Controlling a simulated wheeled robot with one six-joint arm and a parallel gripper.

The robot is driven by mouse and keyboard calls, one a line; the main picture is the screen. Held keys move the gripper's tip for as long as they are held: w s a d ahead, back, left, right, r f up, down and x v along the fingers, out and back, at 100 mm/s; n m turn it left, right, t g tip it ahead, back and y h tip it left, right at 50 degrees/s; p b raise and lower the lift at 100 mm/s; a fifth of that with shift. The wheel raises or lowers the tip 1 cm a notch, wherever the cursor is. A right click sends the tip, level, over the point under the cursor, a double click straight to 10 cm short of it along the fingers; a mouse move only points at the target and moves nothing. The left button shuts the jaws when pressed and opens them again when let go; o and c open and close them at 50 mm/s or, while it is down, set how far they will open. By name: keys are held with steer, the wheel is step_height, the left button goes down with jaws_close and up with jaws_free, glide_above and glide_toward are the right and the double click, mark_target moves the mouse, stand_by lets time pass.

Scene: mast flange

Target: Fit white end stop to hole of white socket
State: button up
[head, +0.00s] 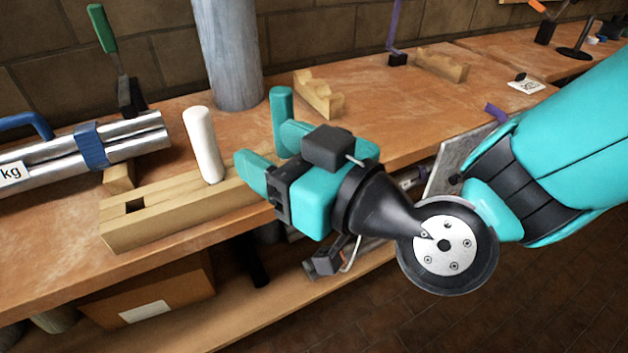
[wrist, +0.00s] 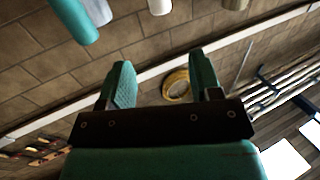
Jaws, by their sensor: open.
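A white, round-ended peg, which I take to be the white end stop (head: 203,145), stands nearly upright in a long wooden block (head: 160,222) on the bench. My gripper (head: 272,155) is just right of it in the head view, open and empty, with its teal fingers apart and not visibly touching it. The wrist view shows both fingers (wrist: 162,80) with a clear gap between them. A teal upright cylinder (head: 282,105) shows behind the far finger. I cannot make out a white socket in either view.
The block has an empty square hole (head: 135,206) at its left. A thick grey post (head: 228,55) stands behind. Silver tubes (head: 130,138) with blue clamps lie at left. A notched wooden block (head: 319,95) is farther back. The bench's front edge runs below my gripper.

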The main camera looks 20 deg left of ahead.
steer(key=shift+s+d, duration=0.3)
steer(key=shift+d, duration=0.2)
